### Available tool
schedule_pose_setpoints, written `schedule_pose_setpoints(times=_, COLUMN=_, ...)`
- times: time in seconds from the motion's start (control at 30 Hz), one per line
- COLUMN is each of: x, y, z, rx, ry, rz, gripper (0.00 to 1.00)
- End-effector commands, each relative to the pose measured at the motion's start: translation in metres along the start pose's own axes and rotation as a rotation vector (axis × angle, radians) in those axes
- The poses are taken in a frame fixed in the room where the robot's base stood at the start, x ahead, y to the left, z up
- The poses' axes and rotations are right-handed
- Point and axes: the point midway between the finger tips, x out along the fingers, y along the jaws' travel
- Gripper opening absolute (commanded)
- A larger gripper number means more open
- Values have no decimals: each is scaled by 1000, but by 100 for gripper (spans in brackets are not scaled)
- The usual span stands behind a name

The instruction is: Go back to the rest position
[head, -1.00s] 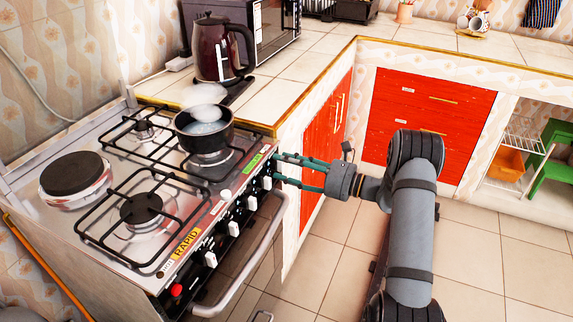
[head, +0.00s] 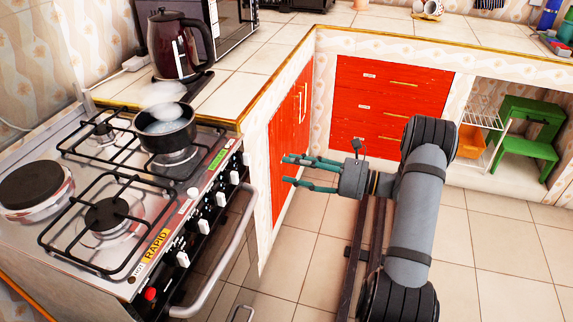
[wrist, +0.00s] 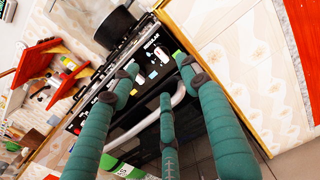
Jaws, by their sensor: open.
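My gripper (head: 287,170) has green fingers, spread open and empty. In the head view it hangs in the air to the right of the stove (head: 140,200), apart from the knobs, with the red cabinet door behind it. In the wrist view its fingers (wrist: 150,85) point toward the stove's front panel. A black pot (head: 166,132) stands on the back right burner, with white steam above it. The pot also shows at the top of the wrist view (wrist: 112,28).
The stove's silver oven handle (head: 222,265) sticks out at the front. A dark kettle (head: 176,45) stands on the counter. Red drawers (head: 385,105) and a green stool (head: 530,140) are at the back right. The tiled floor (head: 500,255) at the right is clear.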

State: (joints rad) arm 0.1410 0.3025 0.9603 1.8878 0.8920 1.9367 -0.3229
Motion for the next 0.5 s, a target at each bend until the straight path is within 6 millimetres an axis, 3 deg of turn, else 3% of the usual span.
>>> schedule_pose_setpoints(times=0.33, x=3, y=0, z=0, rx=1, ry=0, rz=1, gripper=46)
schedule_pose_setpoints(times=0.5, x=23, y=2, z=0, rx=2, ry=1, rz=5, gripper=46)
